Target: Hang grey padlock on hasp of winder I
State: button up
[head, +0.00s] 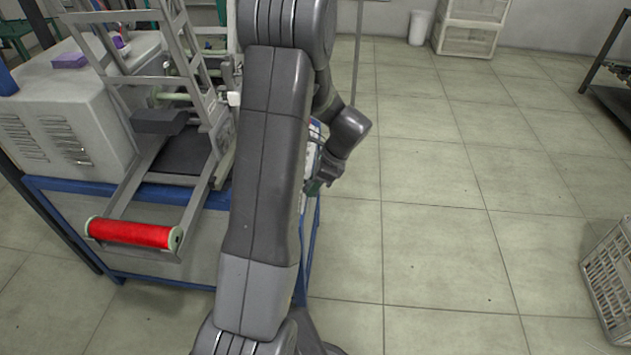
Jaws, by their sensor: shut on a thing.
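The winding machine (65,105) stands at the left, a light grey cabinet with a metal frame on a blue-edged base. I cannot read any label that marks it as winder I. My gripper (314,187) is small and dark, at the right side of this machine, partly behind my own arm. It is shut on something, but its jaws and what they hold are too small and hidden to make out. I cannot pick out the grey padlock or the hasp. My arm covers much of the machine's right side.
A red bobbin (133,233) sits on the machine's front arms. A purple block (70,61) lies on the cabinet top. Tiled floor to the right is clear, with a white crate (610,283) at the right edge. White drawers (468,27) and a bin (420,27) stand at the back.

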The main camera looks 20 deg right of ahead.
jog(key=shift+w+a+f, duration=0.1)
jog(key=shift+a+f, duration=0.15)
jog(key=shift+f, duration=0.35)
jog(key=shift+w+a+f+b, duration=0.15)
jog(key=shift+f+b, duration=0.3)
jog(key=shift+w+a+f+b, duration=0.15)
jog(key=shift+a+f+b, duration=0.15)
jog(key=shift+f, duration=0.35)
jog(key=shift+s+d+f, duration=0.2)
jog(key=shift+d+f, duration=0.05)
jog(key=shift+d, duration=0.15)
dwell(0.9)
jog(key=o, duration=1.2)
jog(key=shift+c, duration=0.2)
jog(key=p+v, duration=0.2)
jog(key=v, duration=1.1)
jog(key=shift+d+r, duration=0.2)
jog(key=shift+r, duration=0.15)
